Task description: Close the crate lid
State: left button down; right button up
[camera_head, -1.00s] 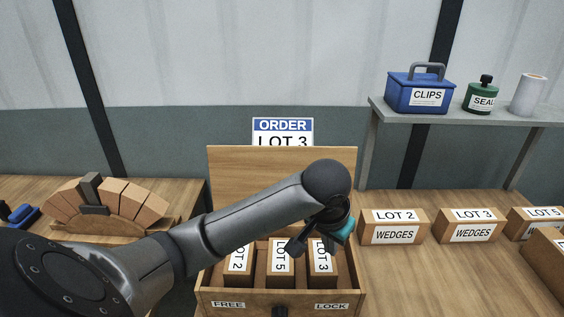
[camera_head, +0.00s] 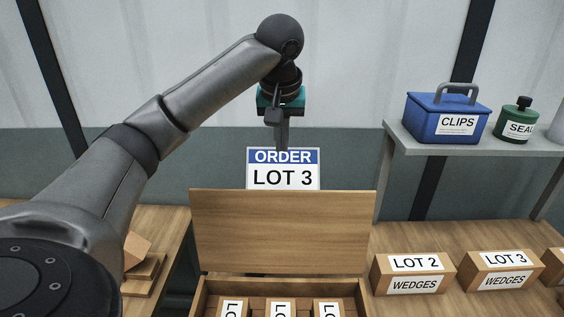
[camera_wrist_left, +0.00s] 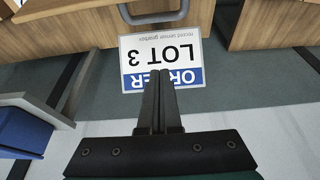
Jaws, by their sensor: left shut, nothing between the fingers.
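The wooden crate (camera_head: 197,303) stands at the bottom centre of the head view, its front cut off by the frame. Its lid (camera_head: 282,232) stands open and upright at the back. Three labelled blocks, including a middle one (camera_head: 281,308), sit side by side inside; their labels are cut off. My left gripper (camera_head: 282,142) is raised above and behind the lid, fingers pointing down, in front of the order sign (camera_head: 283,170). It is shut and empty. In the left wrist view its closed fingers (camera_wrist_left: 160,90) point at the sign. My right gripper is not in view.
A LOT 2 wedges box (camera_head: 414,273) and a LOT 3 wedges box (camera_head: 505,271) stand on the table to the right. A shelf (camera_head: 420,143) above holds a blue clips box (camera_head: 446,117) and a green seal container (camera_head: 516,122). My left arm covers much of the left side.

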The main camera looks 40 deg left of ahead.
pick_arm(q)
jog(key=x, duration=0.9)
jog(key=shift+s+d+f+b, duration=0.1)
jog(key=shift+s+f+b, duration=0.15)
jog(key=shift+b, duration=0.1)
jog(key=shift+d+f, duration=0.1)
jog(key=shift+f, duration=0.05)
jog(key=s+d, duration=0.2)
jog(key=shift+s+d, duration=0.15)
jog(key=shift+s, duration=0.25)
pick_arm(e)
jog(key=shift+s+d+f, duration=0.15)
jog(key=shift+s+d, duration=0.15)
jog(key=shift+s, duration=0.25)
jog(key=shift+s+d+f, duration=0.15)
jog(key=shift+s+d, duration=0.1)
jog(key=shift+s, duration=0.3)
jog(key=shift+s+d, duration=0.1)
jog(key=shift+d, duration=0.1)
